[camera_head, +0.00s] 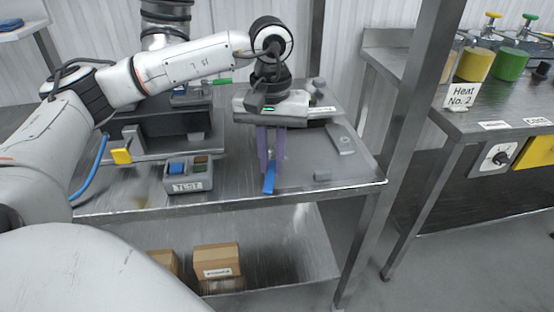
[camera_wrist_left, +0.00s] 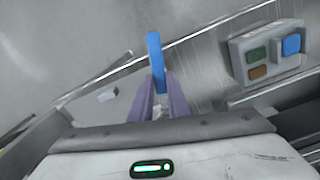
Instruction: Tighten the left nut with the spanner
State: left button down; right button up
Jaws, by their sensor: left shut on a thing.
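My left gripper (camera_head: 271,158) hangs over the front of the metal table with its purple fingers pointing down. It is shut on a slim blue piece (camera_head: 269,180), which looks like the spanner's handle. In the left wrist view the blue piece (camera_wrist_left: 155,60) sticks out past the fingertips of the left gripper (camera_wrist_left: 158,92). The rest of the held tool is hidden, so I cannot make out its jaw. I cannot make out the left nut in either view. My right gripper is not in view.
A small grey block (camera_head: 322,176) lies to the right.

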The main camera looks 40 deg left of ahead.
pick_arm(q)
jog(key=shift+s+a, duration=0.2)
jog(key=shift+a, duration=0.05)
jog(key=shift+s+a+m, duration=0.35)
jog(key=shift+a+m, duration=0.3)
jog(key=shift+m, duration=0.35)
jog(key=shift+s+a+m+b, duration=0.1)
jog(key=shift+a+m+b, duration=0.25)
jog(key=shift+m, duration=0.05)
jog(key=shift+s+a+m, duration=0.15)
jog(key=shift+a+m, duration=0.25)
jog(key=shift+m, duration=0.1)
jog(key=shift+s+a+m, duration=0.1)
jog(key=shift+a+m, duration=0.7)
jog(key=shift+m, duration=0.1)
jog(key=shift+w+d+n+p, duration=0.15)
jog(key=shift+w+d+n, duration=0.1)
jog(key=shift+d+n, duration=0.7)
jog(key=shift+w+d+n+p, duration=0.15)
jog(key=shift+w+d+n, duration=0.1)
jog(key=shift+d+n, duration=0.65)
